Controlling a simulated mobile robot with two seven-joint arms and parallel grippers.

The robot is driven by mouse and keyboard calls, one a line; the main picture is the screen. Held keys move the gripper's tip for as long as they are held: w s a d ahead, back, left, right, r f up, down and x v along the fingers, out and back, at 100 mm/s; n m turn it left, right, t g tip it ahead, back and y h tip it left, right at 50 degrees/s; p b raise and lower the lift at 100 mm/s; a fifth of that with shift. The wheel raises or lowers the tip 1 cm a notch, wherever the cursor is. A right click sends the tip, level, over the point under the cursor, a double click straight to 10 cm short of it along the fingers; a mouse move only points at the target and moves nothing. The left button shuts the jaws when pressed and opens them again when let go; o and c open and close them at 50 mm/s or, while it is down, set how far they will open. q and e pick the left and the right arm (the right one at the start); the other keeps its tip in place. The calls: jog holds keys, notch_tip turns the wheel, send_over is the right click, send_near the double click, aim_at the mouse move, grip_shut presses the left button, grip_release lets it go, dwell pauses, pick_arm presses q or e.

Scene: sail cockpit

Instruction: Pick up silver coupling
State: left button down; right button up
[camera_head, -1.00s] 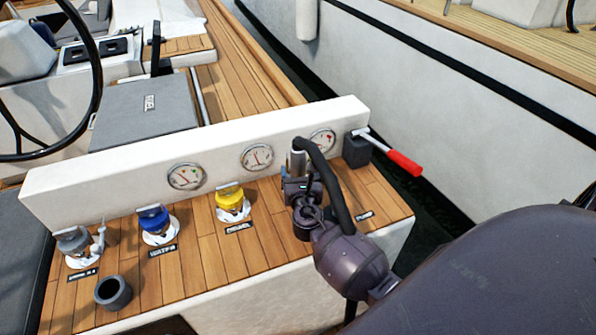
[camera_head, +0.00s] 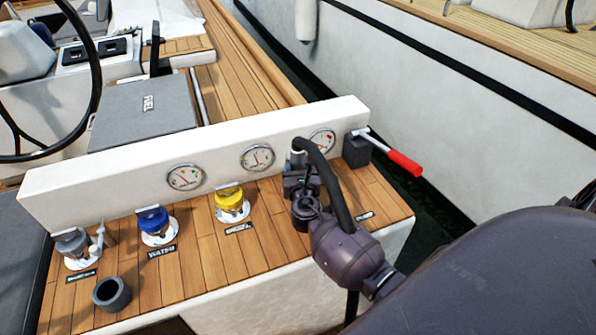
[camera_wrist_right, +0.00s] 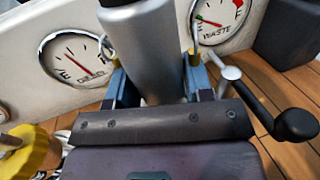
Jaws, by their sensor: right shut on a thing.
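The silver coupling (camera_wrist_right: 146,45) is a smooth grey-silver cylinder between the two fingers of my right gripper (camera_wrist_right: 150,75) in the right wrist view. The gripper is shut on it. In the head view my right gripper (camera_head: 299,178) is at the right part of the teak ledge, in front of the white gauge panel. Only a small part of the coupling (camera_head: 297,158) shows there, beyond the wrist. The coupling's lower end is hidden by the gripper, so I cannot tell whether it touches the ledge. My left gripper is not in view.
Yellow (camera_head: 229,197), blue (camera_head: 153,219) and grey (camera_head: 72,242) deck caps stand along the teak ledge. A dark open cup (camera_head: 112,293) sits at front left. A red-handled lever (camera_head: 404,163) is right of the gripper. A black-knobbed crank (camera_wrist_right: 296,125) is close by.

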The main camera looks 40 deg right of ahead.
aim_at(298, 141)
jog(key=shift+r, duration=0.1)
